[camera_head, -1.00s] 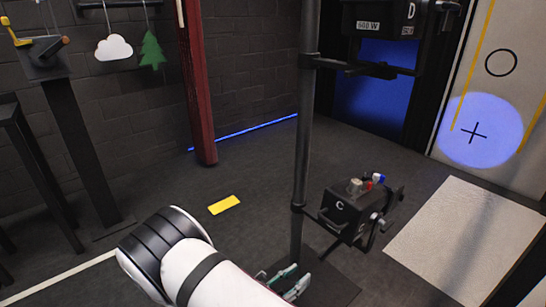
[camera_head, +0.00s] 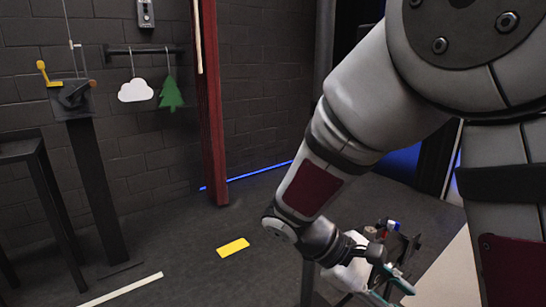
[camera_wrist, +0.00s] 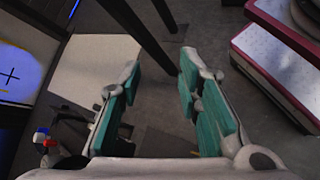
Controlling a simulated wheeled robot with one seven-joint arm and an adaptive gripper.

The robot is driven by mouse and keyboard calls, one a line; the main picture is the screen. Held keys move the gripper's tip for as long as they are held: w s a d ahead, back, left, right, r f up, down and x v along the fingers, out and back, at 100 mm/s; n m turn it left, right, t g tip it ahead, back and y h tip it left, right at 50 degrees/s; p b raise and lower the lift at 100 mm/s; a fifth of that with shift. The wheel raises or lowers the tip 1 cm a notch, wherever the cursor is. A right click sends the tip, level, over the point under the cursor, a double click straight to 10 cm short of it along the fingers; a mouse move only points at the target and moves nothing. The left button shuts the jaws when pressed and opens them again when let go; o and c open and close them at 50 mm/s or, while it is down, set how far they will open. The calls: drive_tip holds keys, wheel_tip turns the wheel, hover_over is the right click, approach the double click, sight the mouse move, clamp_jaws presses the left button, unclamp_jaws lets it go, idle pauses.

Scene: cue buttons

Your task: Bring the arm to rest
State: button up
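My arm is raised and bent, and fills much of the right half of the head view. My gripper (camera_head: 392,287) is low in that view, in front of a dark lamp box (camera_head: 404,245) with small coloured knobs. The arm and gripper hide part of this box. In the wrist view my gripper (camera_wrist: 160,72) has its two teal-padded fingers well apart, with only floor and a dark post visible between them. It holds nothing. Red, blue and white knobs (camera_wrist: 42,138) show at the lower left there.
A red post (camera_head: 214,110) stands mid-room, with a hanging white cloud (camera_head: 136,91) and green tree (camera_head: 171,94) to its left. A lever box (camera_head: 70,97) tops a dark stand. A yellow floor marker (camera_head: 233,247) lies on open grey floor. A pale floor panel (camera_wrist: 95,70) shows in the wrist view.

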drive_tip(key=s+a+r+m+t+y, duration=0.15)
drive_tip(key=s+r+m+y, duration=0.3)
drive_tip(key=s, duration=0.55)
drive_tip(key=s+a+r+m+t+y, duration=0.1)
drive_tip(key=s+r+m+t+y, duration=0.15)
drive_tip(key=s+m+y, duration=0.6)
wheel_tip(320, 180, up, 32)
drive_tip(key=s+n+t+h+p, duration=0.2)
drive_tip(key=n+t+p, duration=0.1)
drive_tip(key=p, duration=2.6)
drive_tip(key=shift+d+n+p, duration=0.4)
drive_tip(key=shift+d+n, duration=0.05)
drive_tip(key=shift+n, duration=0.05)
